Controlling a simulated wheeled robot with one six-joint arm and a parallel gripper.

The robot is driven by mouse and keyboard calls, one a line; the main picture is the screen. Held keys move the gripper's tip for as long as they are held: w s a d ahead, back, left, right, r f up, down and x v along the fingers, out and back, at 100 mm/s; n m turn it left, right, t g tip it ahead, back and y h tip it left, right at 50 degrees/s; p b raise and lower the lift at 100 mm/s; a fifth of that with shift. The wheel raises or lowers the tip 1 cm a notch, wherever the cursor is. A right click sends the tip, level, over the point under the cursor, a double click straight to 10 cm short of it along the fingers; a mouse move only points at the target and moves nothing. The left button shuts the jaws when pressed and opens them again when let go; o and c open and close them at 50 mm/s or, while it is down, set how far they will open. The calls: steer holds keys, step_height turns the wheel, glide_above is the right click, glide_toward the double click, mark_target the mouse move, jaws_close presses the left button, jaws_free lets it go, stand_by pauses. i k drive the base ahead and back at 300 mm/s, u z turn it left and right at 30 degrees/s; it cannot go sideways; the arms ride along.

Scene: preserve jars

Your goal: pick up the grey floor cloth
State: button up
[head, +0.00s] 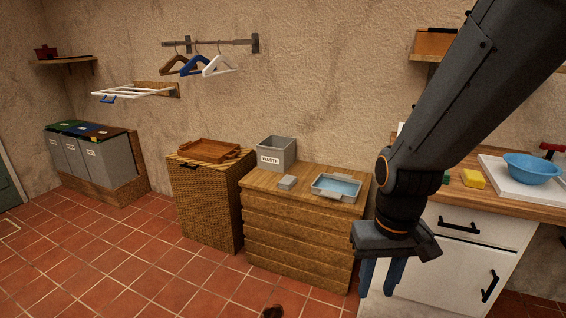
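A small grey folded-looking item (287,182), which may be the grey floor cloth, lies on top of the wooden chest of drawers (300,225). It sits in front of the grey waste bin and left of a shallow grey tray. It is too small to tell its material for certain. My gripper (381,279) hangs with its blue fingers down, to the right of the chest and nearer to me. The fingers are apart, with nothing visible between them. It is well away from the grey item.
The waste bin (276,153) and the shallow tray (322,193) with blue inside share the chest top. A wicker hamper (208,205) bearing a wooden tray (209,148) stands left. A white-fronted counter (480,225) stands right. The tiled floor (120,260) at left is mostly free.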

mark_target(288, 182)
steer(key=i, duration=1.15)
steer(key=u, duration=1.1)
steer(key=i, duration=1.3)
steer(key=z, duration=2.35)
